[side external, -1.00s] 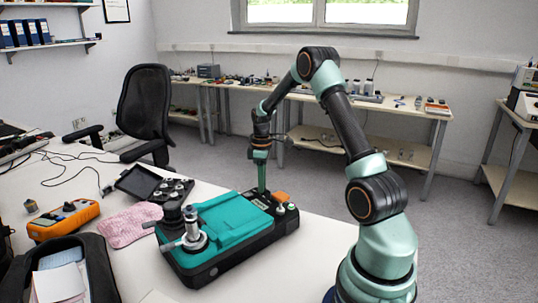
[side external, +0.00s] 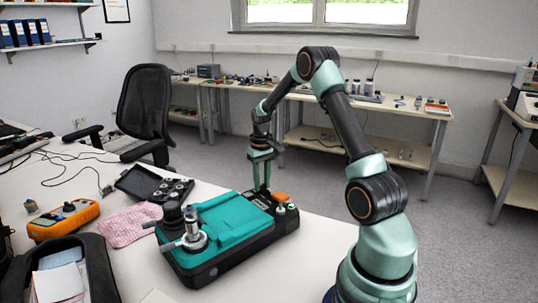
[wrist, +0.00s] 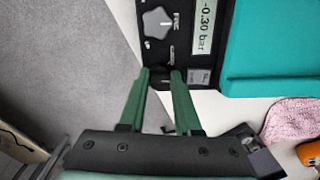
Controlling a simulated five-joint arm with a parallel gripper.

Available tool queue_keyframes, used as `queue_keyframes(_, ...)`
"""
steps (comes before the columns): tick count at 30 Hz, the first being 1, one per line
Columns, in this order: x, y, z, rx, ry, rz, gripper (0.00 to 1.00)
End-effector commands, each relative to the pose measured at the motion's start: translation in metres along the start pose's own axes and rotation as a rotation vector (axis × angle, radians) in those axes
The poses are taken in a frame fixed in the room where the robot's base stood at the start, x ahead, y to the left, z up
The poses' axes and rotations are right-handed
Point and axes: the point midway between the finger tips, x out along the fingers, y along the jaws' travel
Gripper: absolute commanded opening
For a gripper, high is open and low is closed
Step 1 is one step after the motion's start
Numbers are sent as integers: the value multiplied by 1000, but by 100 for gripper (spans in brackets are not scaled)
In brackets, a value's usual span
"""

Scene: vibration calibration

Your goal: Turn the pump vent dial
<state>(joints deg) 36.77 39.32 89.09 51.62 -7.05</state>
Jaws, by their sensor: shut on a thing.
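The pump (side external: 215,235) is a teal and black box on the white table. In the wrist view its black panel (wrist: 180,58) has a display (wrist: 204,28) reading -0.30 bar. A small dark round dial (wrist: 161,80), apparently the vent dial, sits at the panel's near end. My gripper (wrist: 161,73) has its two green fingers on either side of it, shut on it; the fingers hide part of it. A grey star-shaped knob (wrist: 158,23) lies farther up the panel, clear of the fingers. In the side view my gripper (side external: 262,188) points down at the pump's far end.
An orange meter (side external: 64,220), a pink cloth (side external: 128,226) and an open dark case (side external: 140,183) lie left of the pump. A black bag (side external: 92,260) is at the front left. The white table (side external: 285,255) is bare right of the pump.

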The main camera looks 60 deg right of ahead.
Motion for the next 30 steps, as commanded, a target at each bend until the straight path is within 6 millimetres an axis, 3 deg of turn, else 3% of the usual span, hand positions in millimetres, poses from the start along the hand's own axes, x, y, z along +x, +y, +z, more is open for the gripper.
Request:
queue_keyframes(15,-2,0,-1,453,2,0,0)
queue_keyframes(30,-2,-1,-1,654,4,-1,0)
